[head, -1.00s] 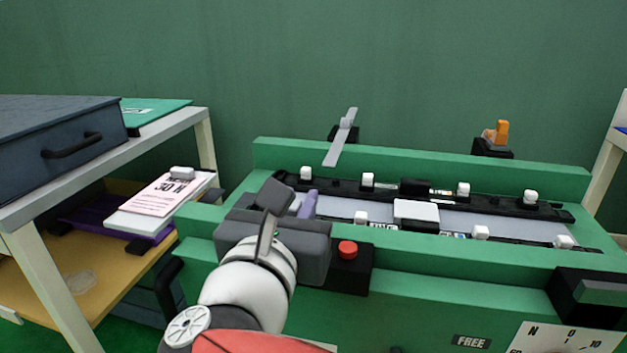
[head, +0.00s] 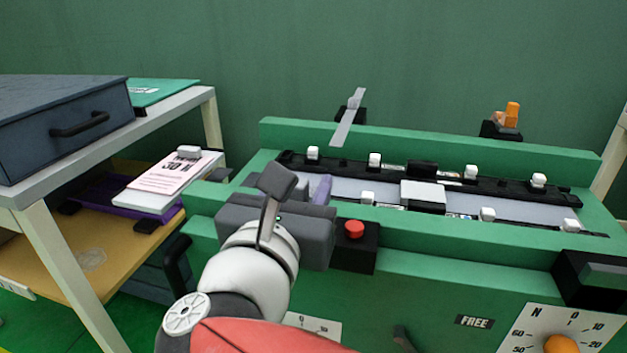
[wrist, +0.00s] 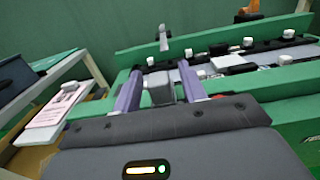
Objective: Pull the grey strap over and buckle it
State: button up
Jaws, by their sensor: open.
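The grey strap (head: 348,118) is a flat strip standing tilted at a black bracket behind the green fixture's back wall (head: 430,146). It also shows in the wrist view (wrist: 163,36), beyond the fingers. My gripper (head: 322,188) is over the fixture's left front, apart from the strap and nearer to me. In the wrist view my gripper (wrist: 160,70) has two purple fingers spread open. A small grey block (wrist: 160,90) appears between them; whether it touches them I cannot tell. I cannot make out a buckle for certain.
Several white clips (head: 374,160) line the fixture's rails around a white block (head: 422,196). A red button (head: 354,229) is on the near side. An orange piece (head: 507,116) stands on a black mount behind. A table (head: 60,260) with a dark case (head: 65,120) is at left.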

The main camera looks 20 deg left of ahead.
jog(key=s, duration=0.7)
jog(key=shift+s+d, duration=0.2)
jog(key=shift+s, duration=0.2)
